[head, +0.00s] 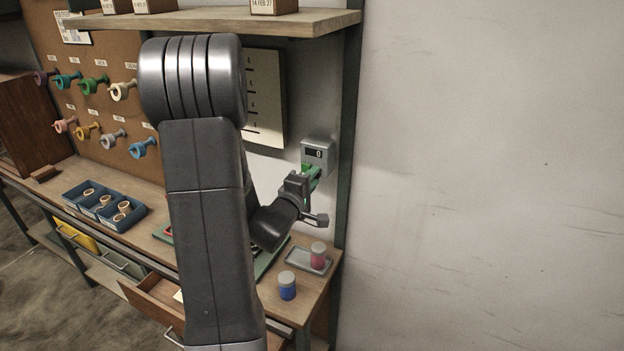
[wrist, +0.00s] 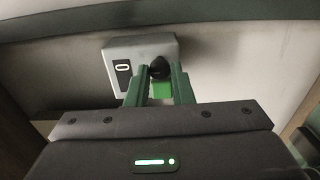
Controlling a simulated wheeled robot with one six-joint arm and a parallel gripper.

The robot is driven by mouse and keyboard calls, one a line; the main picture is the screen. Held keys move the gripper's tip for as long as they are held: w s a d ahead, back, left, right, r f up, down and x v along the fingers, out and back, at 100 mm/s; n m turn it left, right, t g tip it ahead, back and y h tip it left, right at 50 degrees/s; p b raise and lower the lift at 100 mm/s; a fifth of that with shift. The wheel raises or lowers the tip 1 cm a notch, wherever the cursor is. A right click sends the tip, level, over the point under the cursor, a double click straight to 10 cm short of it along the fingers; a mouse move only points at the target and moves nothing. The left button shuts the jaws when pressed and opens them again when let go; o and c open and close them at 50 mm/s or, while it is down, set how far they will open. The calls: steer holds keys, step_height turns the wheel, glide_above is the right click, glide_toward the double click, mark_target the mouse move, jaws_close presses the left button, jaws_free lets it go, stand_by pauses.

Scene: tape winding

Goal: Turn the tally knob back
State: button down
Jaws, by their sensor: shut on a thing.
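The tally counter (head: 317,152) is a grey box on the wall at the right end of the bench, and its dark display reads 0. It also shows in the wrist view (wrist: 142,47), upper left of centre. The tally knob (wrist: 159,68) is black and round, at the box's right side. My gripper (head: 312,172) reaches up to the box, and in the wrist view its green fingers (wrist: 159,84) are shut on the knob, one on each side. In the head view the knob is hidden behind the gripper.
A blue-labelled jar (head: 287,286) and a red-labelled jar (head: 318,256) on a grey tray (head: 298,262) stand below the gripper. An open drawer (head: 150,300) juts from the bench. A shelf (head: 215,20) runs above. The wall to the right is bare.

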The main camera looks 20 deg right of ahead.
steer(key=c, duration=1.3)
jaws_free()
steer(key=b+v, duration=0.2)
steer(key=v, duration=1.2)
steer(key=shift+b, duration=0.3)
steer(key=shift+w+d, duration=0.1)
steer(key=shift+d, duration=0.1)
steer(key=p+x, duration=0.2)
steer(key=x, duration=1.1)
steer(key=shift+w+d+p, duration=0.2)
steer(key=shift+p, duration=0.1)
